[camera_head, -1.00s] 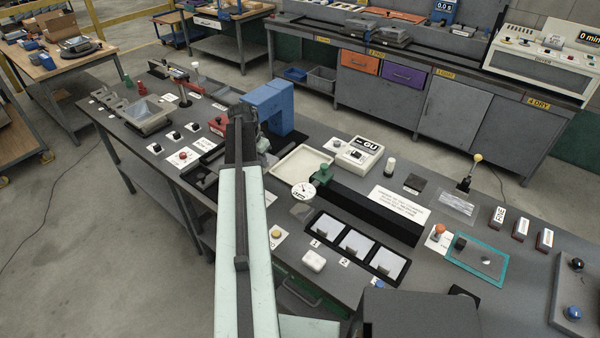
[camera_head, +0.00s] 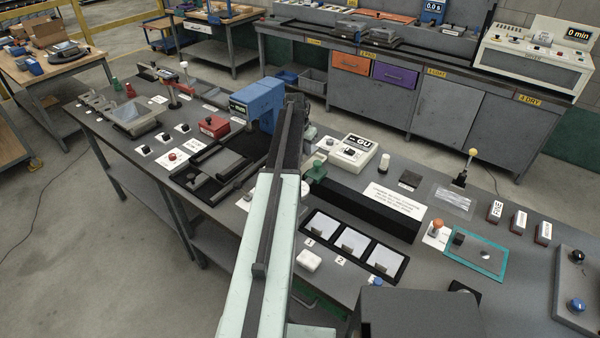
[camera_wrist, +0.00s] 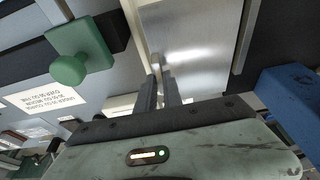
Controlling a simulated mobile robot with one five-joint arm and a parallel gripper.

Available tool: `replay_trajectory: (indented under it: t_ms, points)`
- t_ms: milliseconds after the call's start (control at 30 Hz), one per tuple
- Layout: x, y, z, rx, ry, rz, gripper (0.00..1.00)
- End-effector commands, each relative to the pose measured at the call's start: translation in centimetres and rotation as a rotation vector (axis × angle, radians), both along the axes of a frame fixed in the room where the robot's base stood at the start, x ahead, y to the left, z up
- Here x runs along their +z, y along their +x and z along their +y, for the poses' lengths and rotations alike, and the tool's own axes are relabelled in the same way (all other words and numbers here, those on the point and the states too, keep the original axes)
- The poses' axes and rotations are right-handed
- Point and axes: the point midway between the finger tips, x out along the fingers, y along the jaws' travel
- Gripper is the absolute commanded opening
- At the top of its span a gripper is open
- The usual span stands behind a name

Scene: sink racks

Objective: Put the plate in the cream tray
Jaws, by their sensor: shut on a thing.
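My gripper (camera_wrist: 160,82) is shut on the plate (camera_wrist: 198,45), a shiny brushed-metal sheet that fills the upper middle of the wrist view. The fingers meet at its near edge. The plate is not clearly visible in the head view, where my arm covers that area. Cream surfaces that look like the cream tray (camera_wrist: 119,102) show beside and behind the fingers in the wrist view. My arm hides most of the tray in the head view. I cannot tell whether the plate touches the tray.
A blue gauge housing (camera_head: 262,103) stands left of my arm's end and a green knob (camera_head: 316,169) to its right. A white GU box (camera_head: 352,153) stands behind the long black bar (camera_head: 366,206). A black fixture (camera_head: 213,163) lies left of my arm.

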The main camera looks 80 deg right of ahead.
Motion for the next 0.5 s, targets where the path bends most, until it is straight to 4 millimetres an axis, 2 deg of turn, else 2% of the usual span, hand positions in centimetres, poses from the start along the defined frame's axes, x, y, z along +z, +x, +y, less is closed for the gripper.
replay_trajectory:
  t_ms: [33, 100, 333, 500]
  points:
    - [-2.4, 0.0, 0.0, 0.000, 0.000, 0.000, 0.00]
    - [-3.7, 0.0, 0.0, 0.000, 0.000, 0.000, 0.00]
    - [-4.2, 0.1, 0.0, 0.000, 0.000, 0.000, 0.00]
    - [-7.2, 0.1, 0.0, 0.001, 0.000, 0.000, 0.00]
